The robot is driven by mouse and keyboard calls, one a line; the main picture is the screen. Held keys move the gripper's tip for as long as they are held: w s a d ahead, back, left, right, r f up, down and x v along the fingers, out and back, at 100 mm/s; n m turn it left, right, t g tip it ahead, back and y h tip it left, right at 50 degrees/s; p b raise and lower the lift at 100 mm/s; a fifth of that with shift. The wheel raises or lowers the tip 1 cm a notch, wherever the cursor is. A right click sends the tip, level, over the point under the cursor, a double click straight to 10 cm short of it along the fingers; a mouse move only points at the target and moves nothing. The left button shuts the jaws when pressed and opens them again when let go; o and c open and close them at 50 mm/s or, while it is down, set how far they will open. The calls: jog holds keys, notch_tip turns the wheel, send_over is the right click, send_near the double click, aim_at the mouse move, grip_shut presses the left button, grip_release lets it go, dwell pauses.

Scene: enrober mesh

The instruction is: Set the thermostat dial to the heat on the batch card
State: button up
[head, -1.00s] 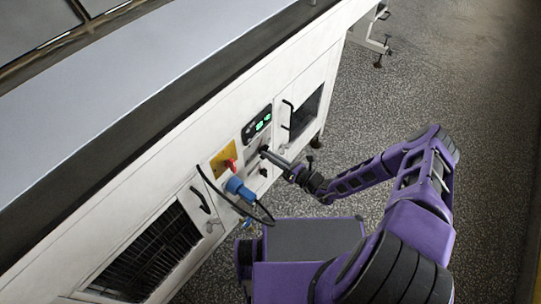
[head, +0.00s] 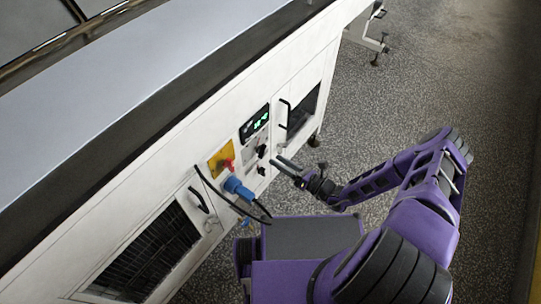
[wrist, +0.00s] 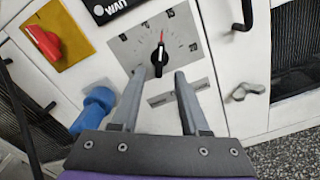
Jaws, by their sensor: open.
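The thermostat dial (wrist: 159,58) is a black knob with a light pointer line on a grey scale plate (wrist: 187,42) in the wrist view. A red mark sits on the plate just above the knob, and the pointer is turned up close to it. In the head view the dial (head: 262,150) is a small black knob below the green display (head: 260,123). My gripper (wrist: 161,80) is open and empty. Its fingertips (head: 277,162) are in front of the panel, just below the dial and apart from it. I see no batch card that I can make out.
A red rotary switch (wrist: 42,40) on a yellow plate is left of the dial. A blue plug (wrist: 95,105) with a black cable (head: 225,196) sticks out below it. A cabinet door handle (wrist: 243,14) stands close on the right. Open floor (head: 420,90) lies right of the machine.

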jog(key=v, duration=1.2)
jog(key=shift+d, duration=0.15)
jog(key=shift+s, duration=0.15)
